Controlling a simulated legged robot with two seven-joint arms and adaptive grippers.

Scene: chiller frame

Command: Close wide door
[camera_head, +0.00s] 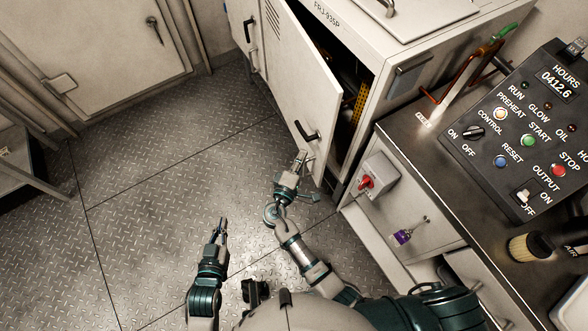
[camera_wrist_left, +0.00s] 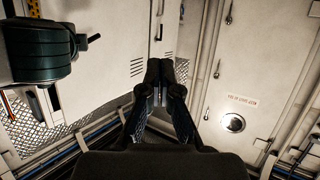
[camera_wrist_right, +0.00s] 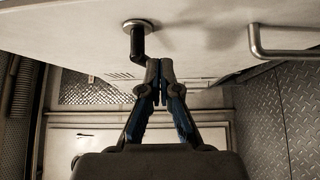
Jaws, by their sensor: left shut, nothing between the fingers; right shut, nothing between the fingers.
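The wide door (camera_head: 290,75) is a white panel on the front of the chiller frame and stands open. The dark cabinet inside (camera_head: 350,85) shows behind its free edge. Its black handle (camera_head: 307,131) sits low near that edge. My right gripper (camera_head: 301,154) is shut and empty, just below the handle. In the right wrist view its fingertips (camera_wrist_right: 160,62) are close to the black handle (camera_wrist_right: 138,45); whether they touch cannot be told. My left gripper (camera_head: 223,222) is shut and empty over the floor, apart from the door. It points toward white panels in the left wrist view (camera_wrist_left: 160,65).
A control panel (camera_head: 520,130) stands on the counter at the right. A grey box with a red switch (camera_head: 375,178) projects from the front below it. The diamond-plate floor (camera_head: 150,200) is clear at the left. A closed white door (camera_head: 95,45) is at the far left.

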